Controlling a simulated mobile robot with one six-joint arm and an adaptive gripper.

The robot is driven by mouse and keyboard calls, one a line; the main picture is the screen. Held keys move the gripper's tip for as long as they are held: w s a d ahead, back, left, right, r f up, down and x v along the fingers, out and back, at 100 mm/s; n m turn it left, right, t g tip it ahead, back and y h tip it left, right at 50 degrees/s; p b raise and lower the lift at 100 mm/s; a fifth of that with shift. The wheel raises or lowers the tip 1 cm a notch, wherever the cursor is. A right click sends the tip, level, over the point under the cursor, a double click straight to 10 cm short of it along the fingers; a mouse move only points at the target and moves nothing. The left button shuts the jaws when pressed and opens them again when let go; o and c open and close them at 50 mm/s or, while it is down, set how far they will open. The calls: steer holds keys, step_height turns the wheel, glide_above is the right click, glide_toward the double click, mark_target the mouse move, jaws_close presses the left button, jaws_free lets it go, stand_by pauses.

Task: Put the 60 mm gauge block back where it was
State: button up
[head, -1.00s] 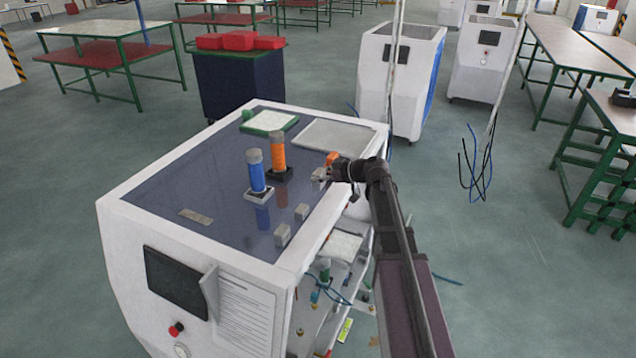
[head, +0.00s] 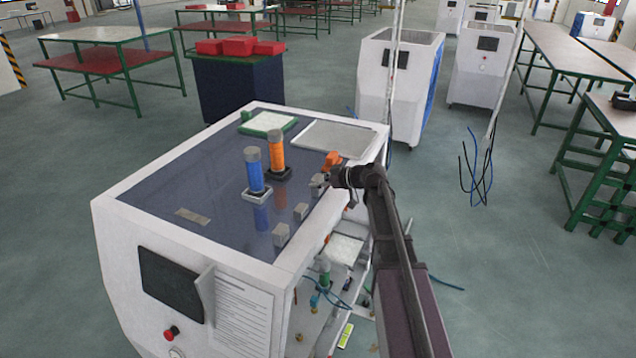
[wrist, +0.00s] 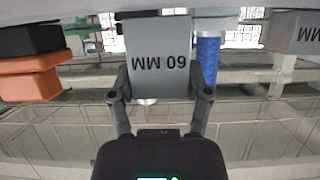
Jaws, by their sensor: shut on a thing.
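The 60 mm gauge block (wrist: 160,60) is a grey block whose "60 MM" marking reads upside down in the wrist view. My gripper (wrist: 160,84) is shut on it, one finger on each side. In the head view my gripper (head: 326,180) is at the right edge of the white machine's dark top (head: 215,170), coming in from the right. The block is small and partly hidden there. In the wrist view it is at or very near the top surface; I cannot tell whether it touches.
Two grey blocks (head: 301,211) (head: 281,235) stand nearer along the same edge. An orange item (head: 332,160) sits just behind my gripper. A blue cylinder (head: 254,172) and an orange cylinder (head: 277,152) stand left. A grey tray (head: 335,138) lies at the back.

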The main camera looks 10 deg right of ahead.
steer(key=shift+f, duration=0.2)
steer(key=o, duration=1.3)
steer(key=shift+r, duration=0.25)
steer(key=shift+s+d+r, duration=0.15)
steer(key=shift+s+d, duration=0.05)
steer(key=shift+d, duration=0.05)
steer(key=p+v, duration=0.4)
steer(key=v, duration=0.7)
steer(key=shift+d+p, duration=0.15)
steer(key=shift+p, duration=0.15)
